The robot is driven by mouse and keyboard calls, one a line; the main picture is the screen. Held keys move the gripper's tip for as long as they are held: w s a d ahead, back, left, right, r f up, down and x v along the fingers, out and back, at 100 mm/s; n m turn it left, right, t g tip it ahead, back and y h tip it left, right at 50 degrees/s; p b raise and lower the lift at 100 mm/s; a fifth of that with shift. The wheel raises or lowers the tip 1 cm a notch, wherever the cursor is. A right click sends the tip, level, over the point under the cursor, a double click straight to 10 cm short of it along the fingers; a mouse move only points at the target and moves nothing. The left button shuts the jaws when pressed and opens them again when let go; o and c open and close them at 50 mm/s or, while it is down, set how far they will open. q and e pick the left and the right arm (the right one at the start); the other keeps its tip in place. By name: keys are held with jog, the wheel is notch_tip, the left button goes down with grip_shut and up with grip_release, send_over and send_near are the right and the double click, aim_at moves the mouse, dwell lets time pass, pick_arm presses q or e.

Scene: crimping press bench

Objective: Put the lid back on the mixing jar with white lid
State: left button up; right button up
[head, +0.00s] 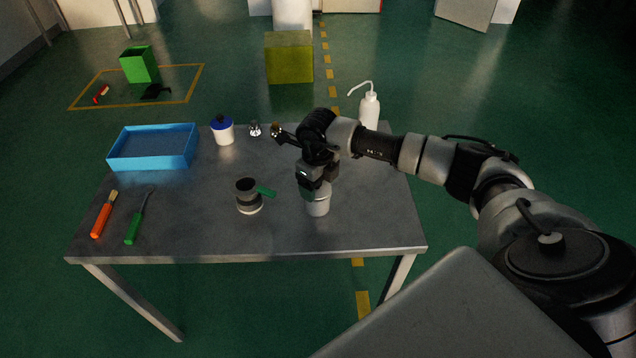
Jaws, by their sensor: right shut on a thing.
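The mixing jar (318,208) is a pale, whitish cylinder standing upright on the table, right of its middle. My right gripper (317,188) points down directly over the jar's top and is shut. What it holds is mostly hidden by the fingers; it appears to be the white lid, at the jar's mouth. I cannot tell whether the lid touches or sits on the rim. My left gripper is not in view.
On the grey table (190,215) stand a blue tray (152,163), a blue-lidded white jar (223,134), a dark cup-like item with a green part (248,197) and a white wash bottle (369,110). An orange-handled brush (102,218) and green-handled tool (134,226) lie left. The front middle is clear.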

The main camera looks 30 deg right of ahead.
jog(key=o, duration=1)
jog(key=shift+r+p, duration=2.4)
jog(key=shift+r, duration=1.15)
jog(key=shift+c, duration=0.4)
grip_shut()
